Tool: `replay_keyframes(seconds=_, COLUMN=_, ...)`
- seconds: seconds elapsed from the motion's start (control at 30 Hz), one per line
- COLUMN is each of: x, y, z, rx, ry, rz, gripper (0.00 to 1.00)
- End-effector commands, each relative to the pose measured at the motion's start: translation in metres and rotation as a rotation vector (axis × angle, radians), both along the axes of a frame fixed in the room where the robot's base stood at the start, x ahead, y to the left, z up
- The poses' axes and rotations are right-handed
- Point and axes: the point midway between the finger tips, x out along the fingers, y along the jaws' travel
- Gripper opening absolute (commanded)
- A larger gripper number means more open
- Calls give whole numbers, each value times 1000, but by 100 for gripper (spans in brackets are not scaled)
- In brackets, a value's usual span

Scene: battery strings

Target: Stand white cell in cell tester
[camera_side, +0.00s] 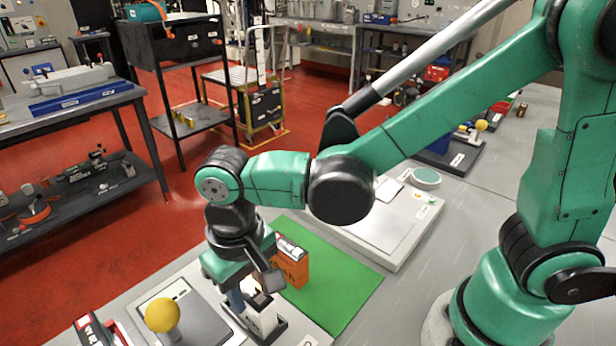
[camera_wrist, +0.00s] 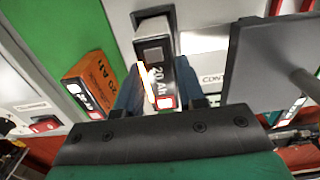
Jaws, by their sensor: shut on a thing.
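My gripper (camera_side: 246,296) points down and is shut on the white cell (camera_side: 263,317). In the wrist view, the cell (camera_wrist: 155,62), with a dark face marked 20 Ah, is between the two blue fingers of my gripper (camera_wrist: 158,96). The cell looks upright, low at a dark base (camera_side: 275,334) in the side view. Whether its bottom rests there or hangs just above is hidden. I cannot tell for sure whether this base belongs to the cell tester.
An orange cell (camera_side: 292,267) stands at the green mat (camera_side: 335,290), close to my gripper. A yellow ball knob (camera_side: 162,314) rises left of my gripper. A red and black item (camera_side: 95,331) is at the lower left. A pale flat unit (camera_side: 390,226) lies behind the mat.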

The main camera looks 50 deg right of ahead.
Motion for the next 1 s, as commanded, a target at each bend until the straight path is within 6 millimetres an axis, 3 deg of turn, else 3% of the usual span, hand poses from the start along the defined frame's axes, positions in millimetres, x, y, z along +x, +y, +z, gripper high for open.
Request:
replay_keyframes(seconds=0.03, x=0, y=0, z=-1, rx=0, ry=0, rz=0, gripper=0)
replay_keyframes(seconds=0.07, x=0, y=0, z=-1, rx=0, ry=0, rz=0, gripper=37)
replay_keyframes(seconds=0.2, x=0, y=0, z=-1, rx=0, ry=0, rz=0, gripper=71)
replay_keyframes(seconds=0.57, x=0, y=0, z=3, rx=0, ry=0, rz=0, gripper=71)
replay_keyframes(seconds=1.0, x=0, y=0, z=51, rx=0, ry=0, rz=0, gripper=71)
